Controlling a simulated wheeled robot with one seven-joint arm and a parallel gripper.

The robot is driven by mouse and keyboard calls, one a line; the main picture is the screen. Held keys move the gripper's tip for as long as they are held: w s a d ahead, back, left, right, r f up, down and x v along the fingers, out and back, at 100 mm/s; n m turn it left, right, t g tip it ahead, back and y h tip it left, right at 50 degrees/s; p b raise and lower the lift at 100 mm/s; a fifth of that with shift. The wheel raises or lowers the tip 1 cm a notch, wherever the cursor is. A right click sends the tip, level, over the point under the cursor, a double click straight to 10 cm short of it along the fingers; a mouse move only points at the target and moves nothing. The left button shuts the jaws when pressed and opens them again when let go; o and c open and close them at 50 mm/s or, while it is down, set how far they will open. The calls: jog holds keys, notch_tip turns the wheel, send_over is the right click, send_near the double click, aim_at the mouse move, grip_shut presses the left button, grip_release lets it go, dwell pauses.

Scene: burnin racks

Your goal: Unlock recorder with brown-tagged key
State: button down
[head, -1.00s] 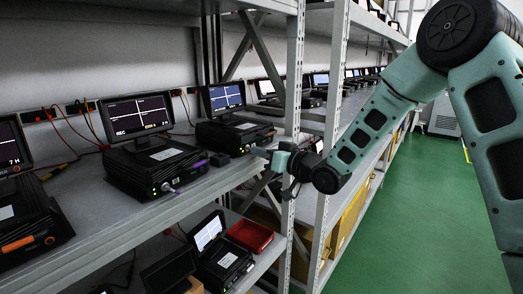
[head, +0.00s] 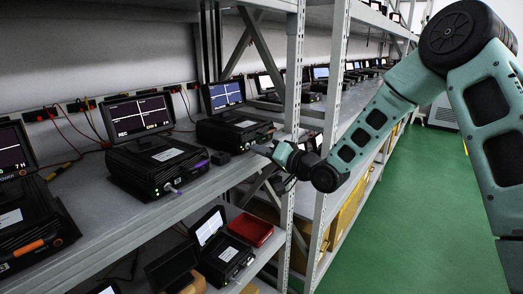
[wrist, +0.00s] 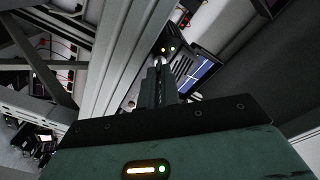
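My gripper (head: 262,150) is at the front of the second recorder (head: 234,131), a black box with a lit screen on the upper shelf. In the wrist view, the dark fingers (wrist: 159,88) are close together. A small silver piece, seemingly the key (wrist: 160,61), shows at their tips, against or very near the recorder's front (wrist: 178,62). Green and orange lights glow there. I cannot make out a brown tag; the fingers may hide it. Whether the key is in the lock cannot be told.
A nearer recorder (head: 155,170) reading REC has a purple-tagged key (head: 176,190) at its front. Another recorder (head: 28,230) with an orange piece is at far left. A shelf upright (head: 293,120) stands close beside my gripper. The green floor aisle (head: 400,210) is clear.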

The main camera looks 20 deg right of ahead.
dwell(0.3)
jog(key=c, duration=1.9)
grip_release()
jog(key=b+v, duration=0.2)
jog(key=v, duration=1.5)
jog(key=shift+s+b, duration=0.25)
jog(key=shift+b, duration=0.1)
jog(key=shift+f, duration=0.1)
